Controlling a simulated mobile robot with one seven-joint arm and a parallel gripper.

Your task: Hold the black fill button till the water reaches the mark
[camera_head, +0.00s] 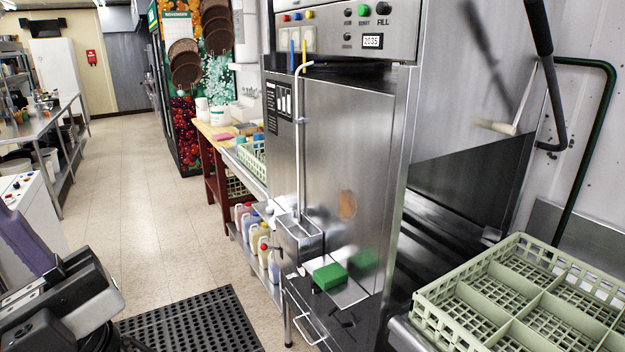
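The black fill button (382,7) sits at the upper right of the control panel (340,30) on the steel dish machine, above the label FILL. Nothing touches it. A small open steel basin (300,240) hangs on the machine's front, below a thin vertical pipe. I cannot make out water or a mark in it. My gripper (65,305) seems to be the black and grey assembly at the lower left, far from the panel. Its fingertips cannot be made out, so whether it is open or shut is unclear.
Other coloured buttons and a small display (372,41) share the panel. A green block (329,276) lies on a ledge below the basin. A pale green dish rack (530,290) stands at the lower right. A black mat (190,322) lies on the floor; the aisle behind is clear.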

